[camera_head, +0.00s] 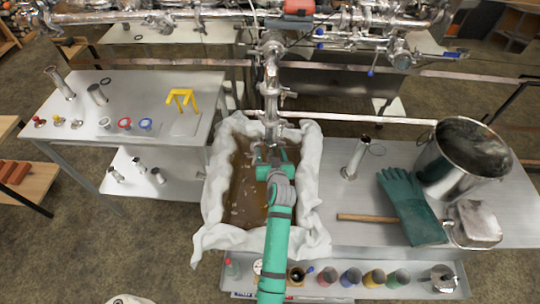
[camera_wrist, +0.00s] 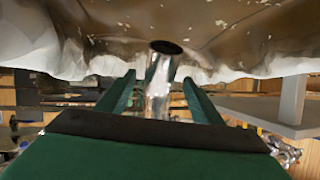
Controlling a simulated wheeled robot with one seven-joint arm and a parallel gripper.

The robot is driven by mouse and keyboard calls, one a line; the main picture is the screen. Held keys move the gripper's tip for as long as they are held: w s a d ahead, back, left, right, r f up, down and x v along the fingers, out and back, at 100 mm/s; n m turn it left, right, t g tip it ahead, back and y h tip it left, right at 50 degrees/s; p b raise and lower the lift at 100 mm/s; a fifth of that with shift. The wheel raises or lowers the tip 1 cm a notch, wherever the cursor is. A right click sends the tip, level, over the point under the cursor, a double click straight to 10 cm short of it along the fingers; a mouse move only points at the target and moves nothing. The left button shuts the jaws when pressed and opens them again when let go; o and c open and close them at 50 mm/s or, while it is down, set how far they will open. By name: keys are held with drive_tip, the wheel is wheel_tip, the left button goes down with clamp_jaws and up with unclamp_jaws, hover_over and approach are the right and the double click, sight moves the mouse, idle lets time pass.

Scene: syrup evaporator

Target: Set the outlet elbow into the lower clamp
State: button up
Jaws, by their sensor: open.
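My gripper (camera_head: 270,152) is over the brown-liquid pan, close to the lower end of the upright metal pipe run (camera_head: 271,95). In the wrist view its two green fingers (camera_wrist: 158,90) are apart. A shiny metal tube (camera_wrist: 157,95) with a dark round mouth, likely the outlet elbow, stands between them. I cannot tell whether the fingers touch it. A clamp-like fitting (camera_head: 282,93) shows on the upright pipe. My gripper hides most of the pipe's lower end, so the lower clamp and its seating cannot be made out.
The pan (camera_head: 250,205) is lined with white cloth (camera_head: 217,190). The left table (camera_head: 95,120) holds tubes, small fittings and a yellow stand (camera_head: 181,98). On the right are a short tube (camera_head: 355,158), green glove (camera_head: 412,205), steel pot (camera_head: 445,165) and wooden-handled scoop (camera_head: 474,222).

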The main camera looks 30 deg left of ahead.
drive_tip(key=shift+s+d, duration=0.1)
drive_tip(key=v, duration=1)
drive_tip(key=shift+s+r, duration=0.2)
drive_tip(key=shift+s, duration=0.1)
drive_tip(key=shift+d, duration=0.1)
